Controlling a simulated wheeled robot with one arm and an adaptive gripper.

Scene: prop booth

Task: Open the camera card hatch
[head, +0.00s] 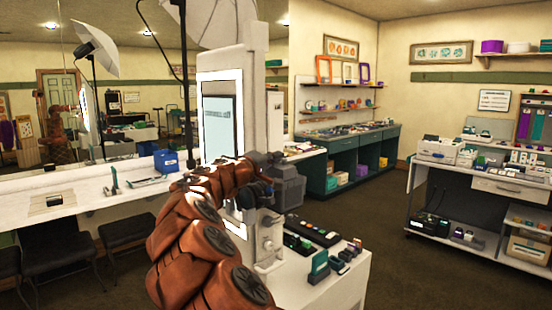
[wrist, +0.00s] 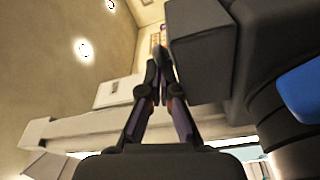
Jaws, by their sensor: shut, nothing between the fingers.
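A dark grey box-shaped body (head: 289,190), which looks like the camera, juts from the right side of the white booth column (head: 256,85). My gripper (head: 268,160) is at its upper left, partly hidden by my arm. In the wrist view my gripper (wrist: 157,62) is shut, fingertips together and empty. A dark block (wrist: 200,50), apparently the camera body, stands close to the right of the fingers. I cannot tell whether they touch. A black round part (wrist: 285,125) with a blue patch lies at the lower right. I cannot make out the card hatch or its state.
The booth's lit screen (head: 220,120) is left of the camera. Below it, a white table (head: 330,285) holds a black tray (head: 314,230) and several small green and dark items. A blue bin (head: 166,161) stands on the left counter. Open floor lies to the right.

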